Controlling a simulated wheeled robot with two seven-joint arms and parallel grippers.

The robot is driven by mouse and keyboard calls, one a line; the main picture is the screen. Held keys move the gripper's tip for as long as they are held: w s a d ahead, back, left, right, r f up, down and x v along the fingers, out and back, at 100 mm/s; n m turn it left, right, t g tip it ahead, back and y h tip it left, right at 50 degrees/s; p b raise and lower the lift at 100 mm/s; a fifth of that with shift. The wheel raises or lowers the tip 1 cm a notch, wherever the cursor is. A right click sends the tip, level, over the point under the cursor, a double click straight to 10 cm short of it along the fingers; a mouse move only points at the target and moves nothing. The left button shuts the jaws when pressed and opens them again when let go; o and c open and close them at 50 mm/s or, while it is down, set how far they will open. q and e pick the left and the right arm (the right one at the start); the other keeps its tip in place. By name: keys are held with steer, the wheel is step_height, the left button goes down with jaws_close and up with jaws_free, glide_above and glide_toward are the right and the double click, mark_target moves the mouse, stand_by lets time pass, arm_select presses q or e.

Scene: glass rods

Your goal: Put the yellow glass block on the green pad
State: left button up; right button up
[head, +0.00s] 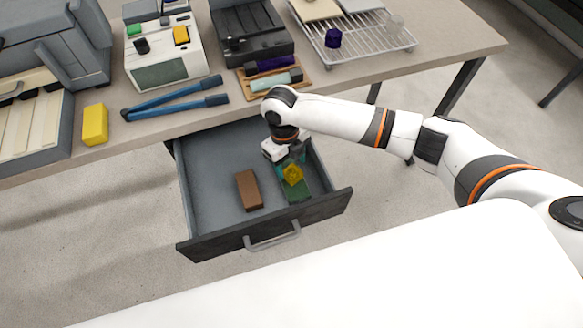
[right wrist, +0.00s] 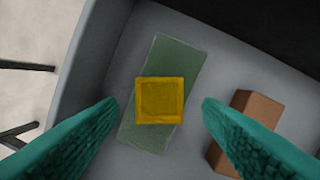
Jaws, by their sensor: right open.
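The yellow glass block (head: 292,173) is in the open drawer, over the green pad (head: 298,191). My right gripper (head: 288,156) is just above the block, pointing down into the drawer. Its two teal fingers stand apart on either side of the block with a visible gap, so it is open and empty. My left gripper is not in view.
A brown block (head: 249,190) lies in the drawer (head: 205,200), left of the pad; in the wrist view it is close to the right finger. The drawer walls surround the gripper. On the table are another yellow block (head: 95,124), blue tongs (head: 175,104) and a wire rack (head: 375,45).

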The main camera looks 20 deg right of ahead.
step_height(320, 180, up, 9)
steer(key=w, duration=0.1)
steer(key=shift+a+f, duration=0.2)
steer(key=shift+a, duration=0.05)
